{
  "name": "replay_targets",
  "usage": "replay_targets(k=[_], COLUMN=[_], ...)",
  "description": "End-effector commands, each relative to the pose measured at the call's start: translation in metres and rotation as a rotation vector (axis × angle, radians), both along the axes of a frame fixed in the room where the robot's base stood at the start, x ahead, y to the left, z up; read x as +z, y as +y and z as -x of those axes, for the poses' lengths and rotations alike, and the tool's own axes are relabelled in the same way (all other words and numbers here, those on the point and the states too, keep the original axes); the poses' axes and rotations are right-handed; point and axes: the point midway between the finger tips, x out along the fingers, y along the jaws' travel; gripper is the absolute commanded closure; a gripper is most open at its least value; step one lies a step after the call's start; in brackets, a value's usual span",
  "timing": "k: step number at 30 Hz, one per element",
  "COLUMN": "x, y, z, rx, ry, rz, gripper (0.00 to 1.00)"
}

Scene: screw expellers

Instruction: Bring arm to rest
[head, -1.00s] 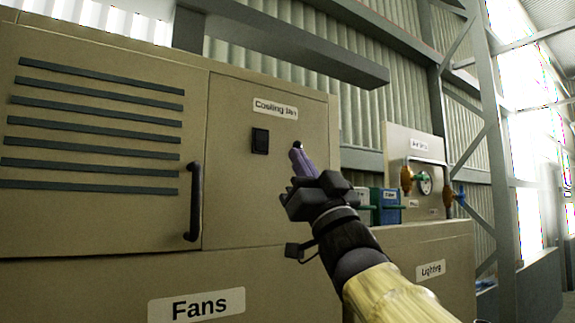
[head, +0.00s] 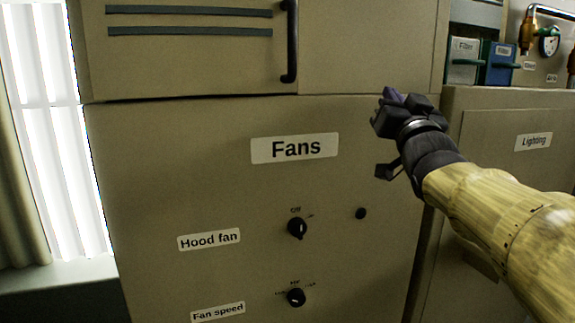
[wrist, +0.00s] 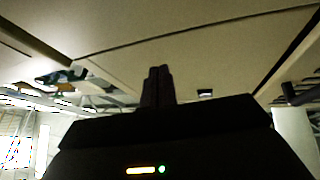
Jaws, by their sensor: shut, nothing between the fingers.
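My gripper (head: 391,97) is in the right part of the head view, in front of the tan cabinet and to the right of the Fans label. Its fingers point up and away from me. In the wrist view the two dark fingers (wrist: 158,86) stand side by side and touch, with nothing between them. My yellow-sleeved arm reaches in from the lower right. The gripper looks apart from the cabinet, but the exact gap cannot be told.
The Fans panel (head: 200,180) bears a Hood fan knob (head: 297,229) and a Fan speed knob (head: 296,297). A dark door handle (head: 290,42) sticks out above. The Lighting cabinet (head: 490,190) is at right, with small boxes (head: 497,63) and a gauge (head: 549,41) behind.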

Motion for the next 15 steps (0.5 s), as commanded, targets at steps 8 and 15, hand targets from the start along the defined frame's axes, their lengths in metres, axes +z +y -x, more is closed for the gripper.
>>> replay_targets(k=[8,15], x=[-0.169,-0.311], y=[0.000,0.011], z=[-0.024,0.006], rx=[-0.077,-0.088], ry=[0.474,0.892], rz=[0.012,0.064], gripper=[1.00,1.00])
